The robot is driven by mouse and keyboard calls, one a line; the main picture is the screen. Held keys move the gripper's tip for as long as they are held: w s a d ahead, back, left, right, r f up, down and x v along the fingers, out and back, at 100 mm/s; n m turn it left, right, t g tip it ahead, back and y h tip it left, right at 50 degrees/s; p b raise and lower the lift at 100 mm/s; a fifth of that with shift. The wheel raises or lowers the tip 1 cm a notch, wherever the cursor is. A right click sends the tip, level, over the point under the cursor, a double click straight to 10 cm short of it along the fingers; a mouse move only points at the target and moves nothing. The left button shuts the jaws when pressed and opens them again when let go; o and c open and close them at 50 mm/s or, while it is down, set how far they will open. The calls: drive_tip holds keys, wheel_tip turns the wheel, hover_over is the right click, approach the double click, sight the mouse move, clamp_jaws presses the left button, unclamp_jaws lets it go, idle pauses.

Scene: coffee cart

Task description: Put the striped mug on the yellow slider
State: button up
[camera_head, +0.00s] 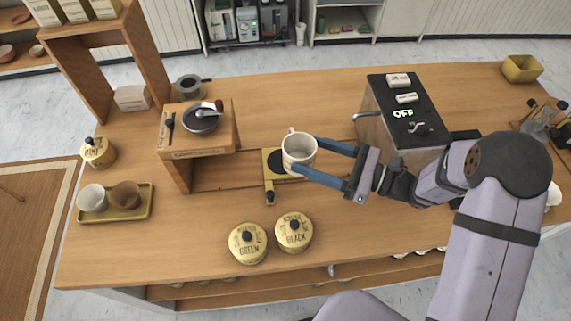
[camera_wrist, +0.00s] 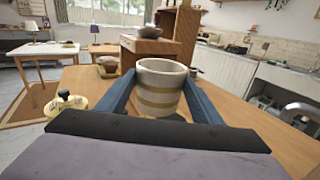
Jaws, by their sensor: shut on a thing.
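The striped mug (camera_head: 299,155) is white with tan bands and is upright between the blue fingers of my gripper (camera_head: 315,160). My gripper is shut on it. The mug also shows in the wrist view (camera_wrist: 160,90) between the two fingers. The yellow slider (camera_head: 270,173) is on the counter, partly hidden behind the mug in the head view, with a dark round disc on it and a dark knob at its near end. The mug appears over the slider's right part; I cannot tell whether it touches it.
A wooden stand (camera_head: 198,150) with a dark pan is left of the slider. The dark machine (camera_head: 400,115) reading OFF is to the right. Two yellow lidded tins, GREEN (camera_head: 248,243) and BLACK (camera_head: 294,232), are in front. A tray (camera_head: 140,213) with two cups is at the left.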

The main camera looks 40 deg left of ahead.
sight(302, 135)
drive_tip(key=a+t, duration=0.1)
drive_tip(key=a, duration=0.1)
drive_tip(key=w+a+r+m+t+b, duration=0.1)
drive_tip(key=a, duration=0.2)
drive_tip(key=w+a+b, duration=0.1)
drive_tip(key=a, duration=0.1)
drive_tip(key=shift+w+a+r+m+t+y, duration=0.15)
drive_tip(key=shift+a+m+t+y, duration=0.15)
drive_tip(key=shift+m+t, duration=0.1)
drive_tip(key=shift+f+p, duration=1.3)
drive_tip(key=shift+f, duration=3.7)
drive_tip(key=shift+f, duration=0.2)
drive_tip(key=o, duration=1.2)
